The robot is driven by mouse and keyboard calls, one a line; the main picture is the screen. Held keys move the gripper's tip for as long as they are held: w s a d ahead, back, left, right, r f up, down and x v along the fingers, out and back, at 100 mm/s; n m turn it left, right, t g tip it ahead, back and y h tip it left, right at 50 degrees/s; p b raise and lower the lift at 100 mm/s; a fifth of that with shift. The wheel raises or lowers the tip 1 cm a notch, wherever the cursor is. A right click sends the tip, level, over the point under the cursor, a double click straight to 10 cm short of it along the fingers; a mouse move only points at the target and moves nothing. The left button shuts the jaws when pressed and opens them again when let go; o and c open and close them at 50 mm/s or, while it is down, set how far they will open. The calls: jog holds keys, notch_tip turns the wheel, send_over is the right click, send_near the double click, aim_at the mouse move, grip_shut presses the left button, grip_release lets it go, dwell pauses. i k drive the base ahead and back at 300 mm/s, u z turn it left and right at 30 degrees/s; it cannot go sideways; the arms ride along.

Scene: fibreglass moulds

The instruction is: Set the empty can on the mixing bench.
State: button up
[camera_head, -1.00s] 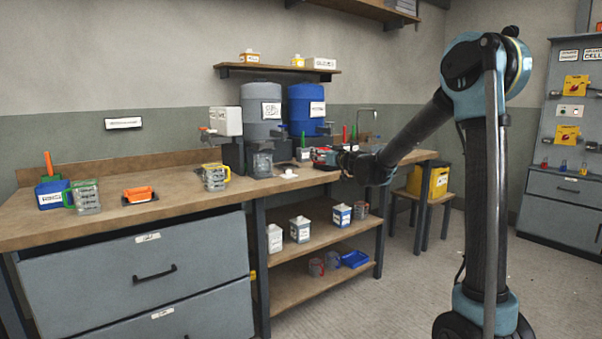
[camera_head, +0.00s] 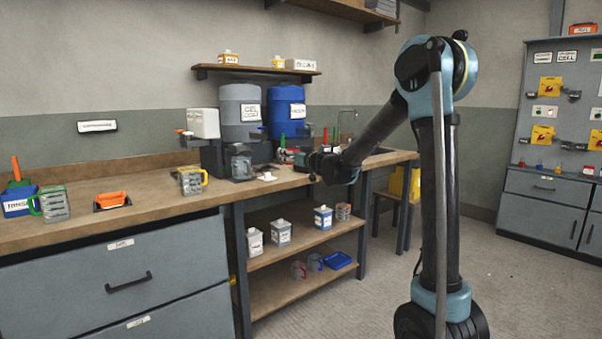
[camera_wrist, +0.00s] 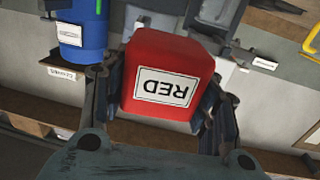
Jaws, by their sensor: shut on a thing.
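My gripper (camera_head: 301,164) is shut on a red can. In the wrist view the can (camera_wrist: 168,70) is a boxy red container, seen upside down, with a white label reading RED. A finger of my gripper (camera_wrist: 160,100) is on each side of it. In the head view only a bit of the red can (camera_head: 284,156) shows at the gripper's left. It is above the right part of the wooden bench (camera_head: 150,208). I cannot see whether it touches the top or whether the can is empty.
A grey drum (camera_head: 239,106) and a blue drum (camera_head: 288,104) stand behind the gripper. A clear jug (camera_head: 241,166) and a small white item (camera_head: 265,177) are nearby. Left are a yellow-handled jug (camera_head: 191,181), an orange tray (camera_head: 112,199) and a green-handled jug (camera_head: 53,204).

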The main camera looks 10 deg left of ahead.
aim_at(285, 175)
jog(key=i, duration=0.85)
jog(key=z, duration=0.05)
